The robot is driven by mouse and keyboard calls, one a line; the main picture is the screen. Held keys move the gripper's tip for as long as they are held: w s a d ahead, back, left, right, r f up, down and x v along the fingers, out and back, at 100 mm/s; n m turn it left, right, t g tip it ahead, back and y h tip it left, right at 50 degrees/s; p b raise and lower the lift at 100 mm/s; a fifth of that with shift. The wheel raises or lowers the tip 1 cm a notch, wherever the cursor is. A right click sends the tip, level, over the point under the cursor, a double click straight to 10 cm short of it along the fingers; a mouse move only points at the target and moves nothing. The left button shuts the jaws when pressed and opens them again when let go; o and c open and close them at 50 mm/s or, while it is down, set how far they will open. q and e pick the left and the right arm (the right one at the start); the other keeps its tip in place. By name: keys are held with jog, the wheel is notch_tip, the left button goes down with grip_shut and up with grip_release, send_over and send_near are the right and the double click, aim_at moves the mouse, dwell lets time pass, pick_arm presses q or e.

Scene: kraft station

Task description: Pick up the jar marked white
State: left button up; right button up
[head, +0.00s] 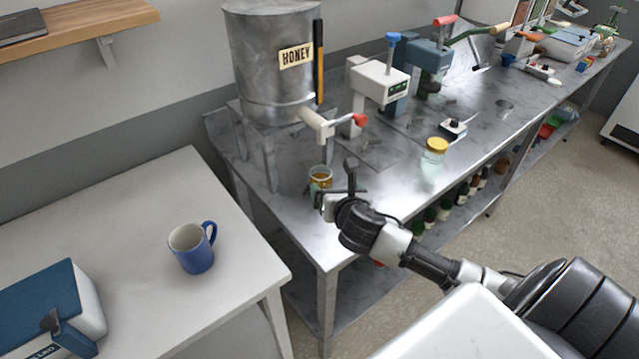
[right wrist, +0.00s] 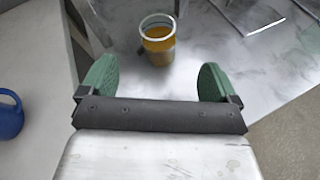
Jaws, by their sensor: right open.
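A small open glass jar (head: 320,177) holding amber honey stands on the steel bench below the honey tank's tap. It also shows in the right wrist view (right wrist: 158,41), upright, with a pale clear rim; I cannot make out a white mark on it. My right gripper (head: 335,187) is at the bench's near corner, close to this jar. In the right wrist view its green fingers (right wrist: 158,72) are open and empty, with the jar ahead of and between them, apart from both. A second jar (head: 433,156) with a yellow lid stands farther right. My left gripper is not in view.
The honey tank (head: 270,75) with its red-handled tap (head: 335,124) stands behind the jar. A white press device (head: 380,82) and a small black-knobbed box (head: 453,128) are to the right. A blue mug (head: 196,250) and blue-white box (head: 55,310) sit on the left table.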

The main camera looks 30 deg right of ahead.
jog(key=w+d+r+n, duration=0.1)
jog(key=w+n, duration=0.1)
send_near(319, 165)
jog(key=shift+w+d+f, duration=0.1)
jog(key=shift+w+d, duration=0.55)
jog(key=shift+w, duration=0.4)
jog(key=shift+a+f+p+x, duration=0.15)
jog(key=shift+p+x, duration=0.05)
jog(key=shift+x, duration=0.7)
jog(key=shift+a+f+p+x, duration=0.15)
jog(key=shift+p+x, duration=0.1)
jog(key=shift+x, duration=0.7)
jog(key=shift+a+f+p+x, duration=0.15)
jog(key=shift+p+x, duration=0.05)
jog(key=shift+x, duration=0.7)
jog(key=shift+s, duration=0.1)
jog(key=c, duration=1.4)
jog(key=shift+r, duration=0.1)
jog(key=c, duration=0.3)
